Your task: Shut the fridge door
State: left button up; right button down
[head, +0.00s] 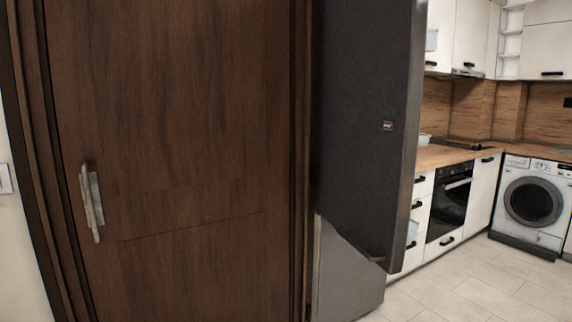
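The fridge stands just right of the middle of the head view. Its tall dark grey upper door (365,130) stands out past the lighter grey lower front (345,275), so it looks swung open. A small badge (388,126) is on the door's face, and its edge runs down the right side. The fridge's inside and the door's handle are hidden from here. How wide the door is open I cannot tell. Neither of my grippers is in view.
A brown wooden door (190,110) with a metal handle (92,203) fills the left, close to the fridge. On the right are an oven (449,203), a wooden worktop (440,157) and a washing machine (532,200). The tiled floor (480,285) at lower right is clear.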

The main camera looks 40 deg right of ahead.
aim_at(373, 52)
jog(key=z, duration=0.4)
jog(key=i, duration=1.25)
jog(key=z, duration=1)
